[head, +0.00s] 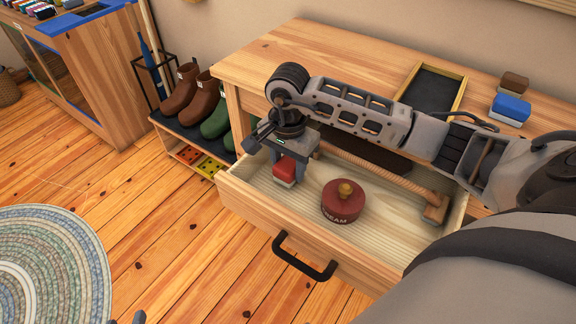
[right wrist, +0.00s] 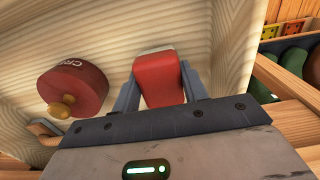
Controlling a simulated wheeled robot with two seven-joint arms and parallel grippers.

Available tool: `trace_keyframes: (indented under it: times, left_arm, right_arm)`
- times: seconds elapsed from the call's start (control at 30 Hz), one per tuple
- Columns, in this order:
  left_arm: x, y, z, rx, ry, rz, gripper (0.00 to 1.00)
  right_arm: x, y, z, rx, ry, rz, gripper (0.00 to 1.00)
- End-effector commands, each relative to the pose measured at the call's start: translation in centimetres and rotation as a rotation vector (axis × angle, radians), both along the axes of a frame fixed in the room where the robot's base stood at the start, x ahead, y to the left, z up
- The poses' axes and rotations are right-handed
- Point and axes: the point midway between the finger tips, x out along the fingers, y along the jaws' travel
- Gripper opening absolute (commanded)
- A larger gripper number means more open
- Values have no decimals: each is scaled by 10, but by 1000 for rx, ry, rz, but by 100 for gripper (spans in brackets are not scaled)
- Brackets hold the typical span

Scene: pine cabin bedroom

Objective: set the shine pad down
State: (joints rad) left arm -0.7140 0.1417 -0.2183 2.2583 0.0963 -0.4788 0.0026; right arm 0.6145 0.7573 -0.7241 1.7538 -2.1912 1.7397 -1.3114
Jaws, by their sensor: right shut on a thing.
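The shine pad, a red block with a pale base (head: 285,170), is between the fingers of my right gripper (head: 287,168). The gripper is shut on it, inside the open drawer (head: 330,244), toward its left end. In the right wrist view the pad (right wrist: 160,80) sits between both fingers, above the drawer's pale wood floor. I cannot tell whether it touches the floor. Only a small dark tip of my left gripper (head: 138,318) shows at the bottom edge of the head view; its jaws are hidden.
A round dark red cream tin (head: 343,201) with a gold knob stands in the drawer, right of the pad. A wooden-handled brush (head: 436,208) lies along the drawer's back. A black tray (head: 433,90), a blue block (head: 511,109) and a brown block (head: 513,84) are on the top.

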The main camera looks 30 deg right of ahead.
Motion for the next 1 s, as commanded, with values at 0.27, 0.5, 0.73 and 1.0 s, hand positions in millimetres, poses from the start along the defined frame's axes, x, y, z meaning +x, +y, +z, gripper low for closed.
trace_keyframes:
  times: [0.27,0.5,0.73,1.0]
  left_arm:
    - [0,0,0,0,0,0,36]
    - [0,0,-3,1,0,0,36]
    - [0,0,-2,0,-2,0,36]
    - [0,0,2,-1,-2,-1,36]
  right_arm:
    - [1,0,-10,0,-2,0,19]
    - [1,0,-13,0,-2,0,54]
    - [1,0,-13,-1,-1,0,65]
    - [2,0,4,-2,-6,0,65]
